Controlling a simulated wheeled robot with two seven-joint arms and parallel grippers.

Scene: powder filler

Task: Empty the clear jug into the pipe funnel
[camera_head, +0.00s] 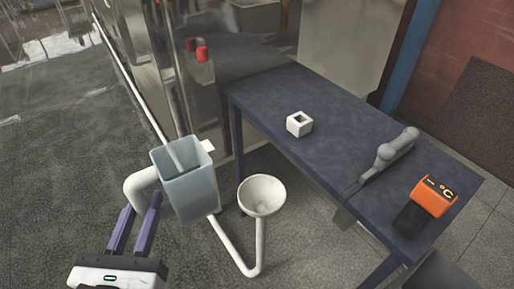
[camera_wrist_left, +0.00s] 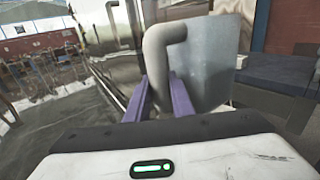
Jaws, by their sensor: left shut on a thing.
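The clear jug (camera_head: 196,199) is a greyish see-through square vessel with a pale curved handle (camera_head: 137,182). My left gripper (camera_head: 141,202) is shut on the handle and holds the jug above the floor, roughly upright. The jug's wall (camera_wrist_left: 212,75) and handle (camera_wrist_left: 158,45) also show in the left wrist view, the handle between the purple fingers (camera_wrist_left: 158,88). The jug's contents cannot be made out. The white pipe funnel (camera_head: 262,193) stands open-topped just right of the jug, apart from it. Its pipe (camera_head: 234,251) bends at the bottom and passes behind the jug. My right gripper is not seen.
A dark blue table (camera_head: 330,120) stands right of the funnel. On it are a white hollow cube (camera_head: 299,124), a grey tool (camera_head: 391,150) and an orange-black device (camera_head: 433,196). A shiny metal machine (camera_head: 185,90) with red knobs stands behind. Open floor (camera_head: 60,140) lies left.

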